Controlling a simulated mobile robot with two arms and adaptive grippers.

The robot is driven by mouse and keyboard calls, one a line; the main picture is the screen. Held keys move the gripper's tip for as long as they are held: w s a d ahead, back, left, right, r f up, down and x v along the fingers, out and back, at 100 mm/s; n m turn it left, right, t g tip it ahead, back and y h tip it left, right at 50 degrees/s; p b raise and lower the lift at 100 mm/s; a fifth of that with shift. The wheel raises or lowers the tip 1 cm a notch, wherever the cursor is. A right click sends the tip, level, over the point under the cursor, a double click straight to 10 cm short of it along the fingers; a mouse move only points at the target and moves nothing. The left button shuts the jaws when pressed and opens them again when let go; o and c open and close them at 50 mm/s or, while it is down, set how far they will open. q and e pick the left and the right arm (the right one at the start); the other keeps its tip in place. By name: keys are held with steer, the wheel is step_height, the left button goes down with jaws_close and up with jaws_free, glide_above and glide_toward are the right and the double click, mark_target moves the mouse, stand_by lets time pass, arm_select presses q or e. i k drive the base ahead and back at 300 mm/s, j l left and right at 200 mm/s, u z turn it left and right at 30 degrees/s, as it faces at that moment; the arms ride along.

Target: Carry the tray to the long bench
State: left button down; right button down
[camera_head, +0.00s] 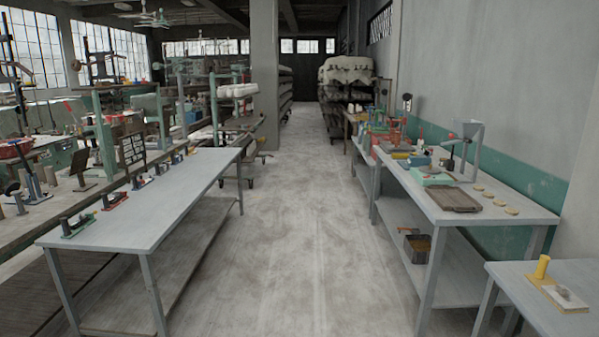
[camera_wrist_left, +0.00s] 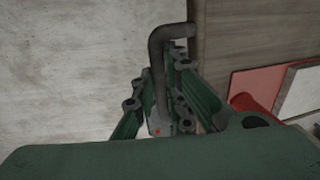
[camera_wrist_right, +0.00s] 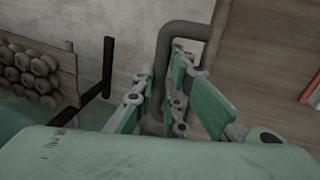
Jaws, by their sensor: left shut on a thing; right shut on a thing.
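The tray has a wooden floor and shows in part in the left wrist view (camera_wrist_left: 235,45) and the right wrist view (camera_wrist_right: 255,60). It has grey bar handles. My left gripper (camera_wrist_left: 172,80) is shut on one handle (camera_wrist_left: 156,75). My right gripper (camera_wrist_right: 165,88) is shut on another handle (camera_wrist_right: 185,30). A red piece (camera_wrist_left: 258,83) and a pale flat piece (camera_wrist_left: 303,92) lie at the tray in the left wrist view. Neither tray nor grippers show in the head view. A long grey bench (camera_head: 150,200) stands ahead on the left, its near top mostly bare.
Several small tools (camera_head: 115,200) line that bench's left edge. A second grey bench (camera_head: 500,213) on the right holds a brown board (camera_head: 445,199), a green box (camera_head: 432,177) and a funnel device (camera_head: 466,143). A side table (camera_head: 515,283) is near right. The floor aisle (camera_head: 300,230) between is clear.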

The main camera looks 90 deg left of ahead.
mark_target(156, 207)
steer(key=u, duration=2.4)
steer(key=i+u, duration=0.2)
steer(key=i, duration=3.65)
steer(key=i+u, duration=0.1)
steer(key=i, duration=1.35)
steer(key=i+u, duration=0.1)
steer(key=u, duration=1)
